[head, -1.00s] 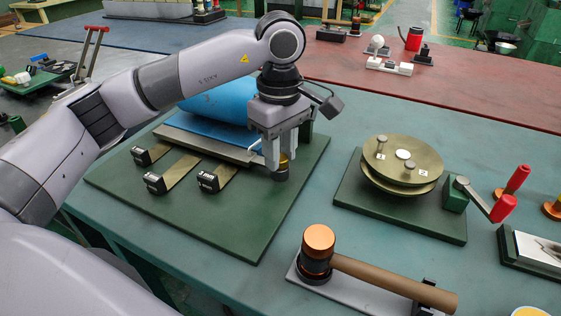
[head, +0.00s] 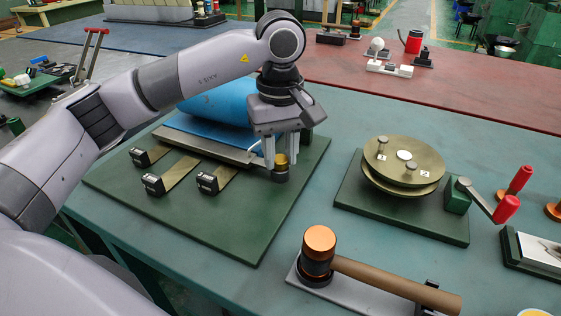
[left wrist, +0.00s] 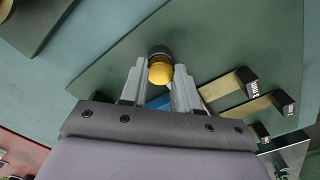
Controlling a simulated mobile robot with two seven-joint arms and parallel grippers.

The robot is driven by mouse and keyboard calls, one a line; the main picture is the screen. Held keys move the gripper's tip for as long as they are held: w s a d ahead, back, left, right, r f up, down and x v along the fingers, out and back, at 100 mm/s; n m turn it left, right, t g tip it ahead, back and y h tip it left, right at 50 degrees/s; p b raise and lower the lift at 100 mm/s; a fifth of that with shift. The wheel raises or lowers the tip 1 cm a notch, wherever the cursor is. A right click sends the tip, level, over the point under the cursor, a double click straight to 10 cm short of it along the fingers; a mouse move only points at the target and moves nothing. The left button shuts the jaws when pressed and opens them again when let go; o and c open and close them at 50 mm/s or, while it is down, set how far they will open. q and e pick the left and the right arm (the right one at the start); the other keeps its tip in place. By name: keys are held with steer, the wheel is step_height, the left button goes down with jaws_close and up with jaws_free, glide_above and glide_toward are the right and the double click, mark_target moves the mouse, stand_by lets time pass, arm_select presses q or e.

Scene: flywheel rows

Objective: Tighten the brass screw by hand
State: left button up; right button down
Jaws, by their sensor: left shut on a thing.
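The brass screw (head: 281,158) has a round yellow head and sits upright in a dark collar on the green base board (head: 240,225), at the right end of the metal bar. My left gripper (head: 279,160) points down over it, with its fingers on either side of the head. In the left wrist view, the brass screw (left wrist: 160,73) shows between the two fingertips of my left gripper (left wrist: 160,68), which are shut on it. The screw's shaft is hidden. My right gripper is in neither view.
A blue cylinder (head: 222,103) lies behind the metal bar, with several black-ended strips in front. To the right stand a brass disc device (head: 403,160) with a red-handled crank (head: 505,208) and a mallet (head: 380,275) on a grey stand. The green table between them is clear.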

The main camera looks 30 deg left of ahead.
arm_select(q)
steer(key=m, duration=0.4)
steer(key=shift+b, duration=0.3)
steer(key=shift+m, duration=0.5)
steer(key=shift+m, duration=0.6)
steer(key=m, duration=0.3)
steer(key=shift+m+b, duration=0.3)
steer(key=shift+m, duration=0.1)
steer(key=o, duration=0.7)
steer(key=shift+c, duration=0.2)
